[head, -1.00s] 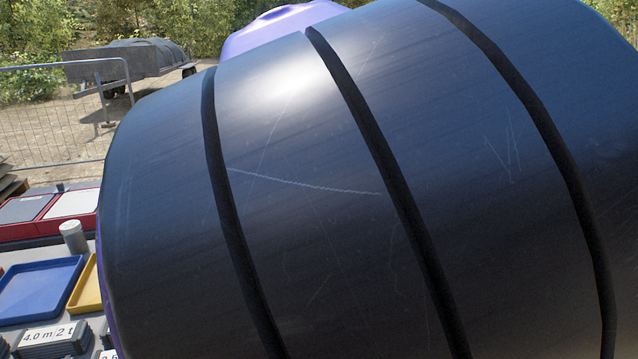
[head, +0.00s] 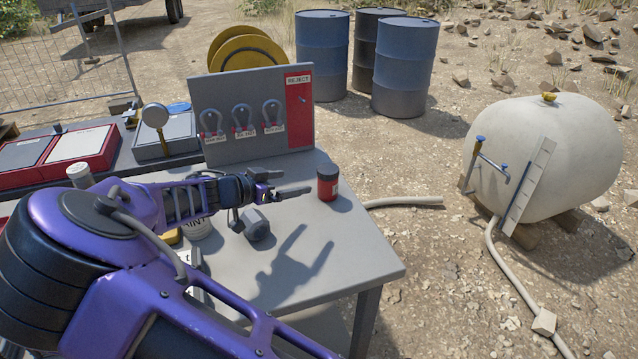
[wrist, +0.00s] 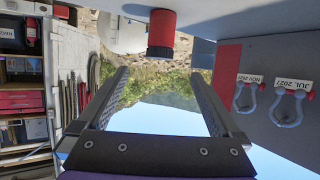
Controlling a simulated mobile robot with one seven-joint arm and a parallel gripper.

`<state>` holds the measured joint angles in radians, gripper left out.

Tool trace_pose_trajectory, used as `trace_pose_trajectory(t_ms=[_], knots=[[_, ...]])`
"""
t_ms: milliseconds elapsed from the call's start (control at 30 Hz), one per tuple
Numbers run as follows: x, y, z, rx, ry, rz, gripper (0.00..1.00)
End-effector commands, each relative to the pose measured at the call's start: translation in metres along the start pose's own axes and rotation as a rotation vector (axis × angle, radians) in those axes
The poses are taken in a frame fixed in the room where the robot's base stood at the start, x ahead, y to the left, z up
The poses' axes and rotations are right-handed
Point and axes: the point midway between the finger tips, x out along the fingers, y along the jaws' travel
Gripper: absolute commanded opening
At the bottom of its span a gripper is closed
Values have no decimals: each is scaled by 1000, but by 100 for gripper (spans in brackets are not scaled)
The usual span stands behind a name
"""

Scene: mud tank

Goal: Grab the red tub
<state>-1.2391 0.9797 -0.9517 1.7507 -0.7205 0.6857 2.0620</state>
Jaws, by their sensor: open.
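The red tub (head: 327,184) is a small red can with a dark lid, standing upright near the right end of the grey bench top (head: 350,255). My gripper (head: 287,182) is open and empty, a little left of the tub, its fingers pointing towards it. In the wrist view, the red tub (wrist: 161,28) appears upside down beyond the fingertips, roughly centred between the open fingers (wrist: 158,72). A gap shows between fingertips and tub.
A grey board (head: 240,95) with shackles and a red reject strip stands behind my gripper. A dark hex-shaped weight (head: 256,224) sits on the bench just below it. The front right bench top is clear. A white tank (head: 545,155) and blue drums (head: 403,65) stand beyond.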

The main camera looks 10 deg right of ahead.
Motion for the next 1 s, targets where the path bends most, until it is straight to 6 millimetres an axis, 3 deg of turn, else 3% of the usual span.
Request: trace_pose_trajectory(t_ms=[400,733,1000], knots=[[88,0,0,4,-2,1,100],[116,-1,0,4,-1,-1,100],[155,-1,1,4,-1,-1,100]])
